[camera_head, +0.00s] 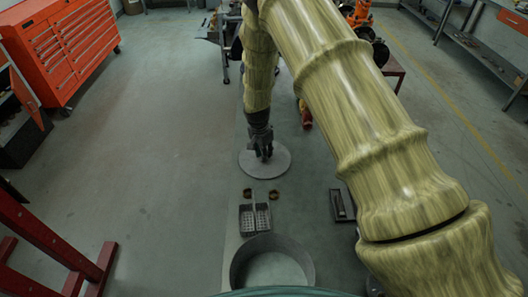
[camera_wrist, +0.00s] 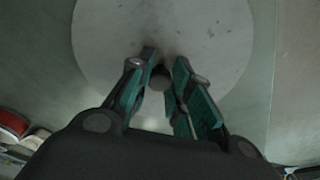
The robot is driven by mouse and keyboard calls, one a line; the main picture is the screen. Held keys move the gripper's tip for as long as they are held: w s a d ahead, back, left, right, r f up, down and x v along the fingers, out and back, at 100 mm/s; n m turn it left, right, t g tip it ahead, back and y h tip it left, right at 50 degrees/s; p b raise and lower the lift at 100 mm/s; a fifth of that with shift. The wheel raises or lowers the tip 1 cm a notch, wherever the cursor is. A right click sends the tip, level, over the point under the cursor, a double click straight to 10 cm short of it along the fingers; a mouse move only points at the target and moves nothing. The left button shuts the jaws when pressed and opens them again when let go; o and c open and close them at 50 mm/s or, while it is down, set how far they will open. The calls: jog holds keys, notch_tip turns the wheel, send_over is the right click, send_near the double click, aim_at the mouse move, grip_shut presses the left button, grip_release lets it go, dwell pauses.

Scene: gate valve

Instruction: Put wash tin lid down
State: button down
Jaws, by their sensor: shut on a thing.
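The wash tin lid (camera_head: 251,166) is a flat grey disc at the middle of the head view. It fills the upper middle of the wrist view (camera_wrist: 200,45). My gripper (camera_head: 263,153) points down over its centre. In the wrist view, my gripper's fingers (camera_wrist: 163,67) stand on either side of the lid's small dark round knob (camera_wrist: 160,78) and are shut on it. The lid looks level. Whether it touches the surface below or hangs just above it, I cannot tell. The wash tin (camera_head: 236,268) is a round, open grey tub at the bottom of the head view, apart from the lid.
A grey basket (camera_head: 247,218) and two small brown rings (camera_head: 274,194) lie between lid and tin. A dark narrow tray (camera_head: 342,205) lies to the right. A red-and-yellow item (camera_head: 305,115) lies beyond the lid. The surface left of the lid looks clear.

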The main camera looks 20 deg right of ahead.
aim_at(261, 160)
jog(key=c, duration=1.3)
grip_release()
jog(key=shift+f, duration=0.1)
jog(key=shift+r, duration=0.2)
jog(key=shift+s+a+r+b, duration=0.2)
jog(key=shift+r+b, duration=0.5)
jog(key=shift+r, duration=1.25)
jog(key=shift+s+a+r+b, duration=0.1)
jog(key=shift+a+r+b, duration=0.45)
jog(key=shift+r, duration=1.4)
jog(key=shift+s+a+r+b, duration=0.1)
jog(key=shift+r+b, duration=0.75)
jog(key=shift+r, duration=1.1)
